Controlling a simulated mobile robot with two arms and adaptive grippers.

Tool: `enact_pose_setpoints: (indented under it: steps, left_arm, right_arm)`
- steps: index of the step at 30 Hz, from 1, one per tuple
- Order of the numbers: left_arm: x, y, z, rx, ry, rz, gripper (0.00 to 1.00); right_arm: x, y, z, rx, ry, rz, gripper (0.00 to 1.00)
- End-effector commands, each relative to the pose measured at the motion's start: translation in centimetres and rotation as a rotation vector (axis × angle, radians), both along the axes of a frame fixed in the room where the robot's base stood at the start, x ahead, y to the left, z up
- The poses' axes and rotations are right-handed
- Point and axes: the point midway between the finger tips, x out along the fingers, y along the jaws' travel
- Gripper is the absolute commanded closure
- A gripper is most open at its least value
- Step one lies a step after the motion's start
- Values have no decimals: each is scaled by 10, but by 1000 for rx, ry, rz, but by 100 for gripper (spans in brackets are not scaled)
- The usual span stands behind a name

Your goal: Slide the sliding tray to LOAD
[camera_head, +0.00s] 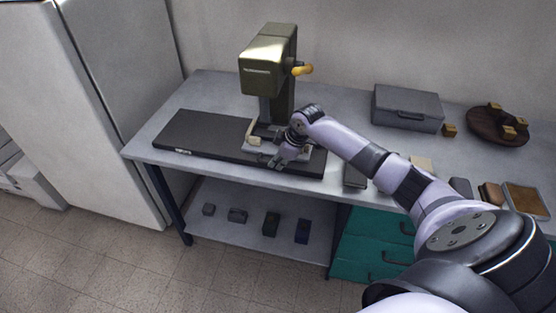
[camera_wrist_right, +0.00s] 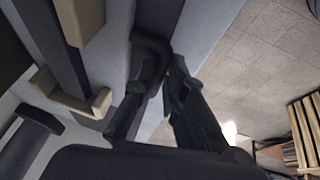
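A black sliding-tray base (camera_head: 205,134) lies on the bench under an olive-green press (camera_head: 268,75), with a small pale label, too small to read, near its left front edge. A cream bracket-shaped part (camera_head: 254,136) stands at the press's foot; it also shows at the left in the right wrist view (camera_wrist_right: 72,98). My right gripper (camera_head: 272,163) points down at the base's front edge, just in front of the cream part and apart from it. My left gripper is not in view.
The press has a yellow handle (camera_head: 302,70) on its right. A grey case (camera_head: 407,108) and a round brown tray (camera_head: 497,126) with wooden blocks stand further right on the bench (camera_head: 340,100). Several small dark objects lie on the lower shelf. The base's left half is clear.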

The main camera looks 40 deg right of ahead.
Motion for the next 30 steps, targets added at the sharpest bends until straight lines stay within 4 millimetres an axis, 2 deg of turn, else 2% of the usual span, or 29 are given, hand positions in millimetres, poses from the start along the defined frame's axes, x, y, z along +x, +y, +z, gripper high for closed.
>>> enact_pose_setpoints:
  steps: [4,24,30]
  left_arm:
    - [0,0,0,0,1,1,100]
    - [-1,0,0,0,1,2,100]
    - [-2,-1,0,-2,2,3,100]
  right_arm:
    - [0,0,0,0,0,0,100]
    - [0,0,0,0,0,0,100]
    - [9,8,0,3,0,1,100]
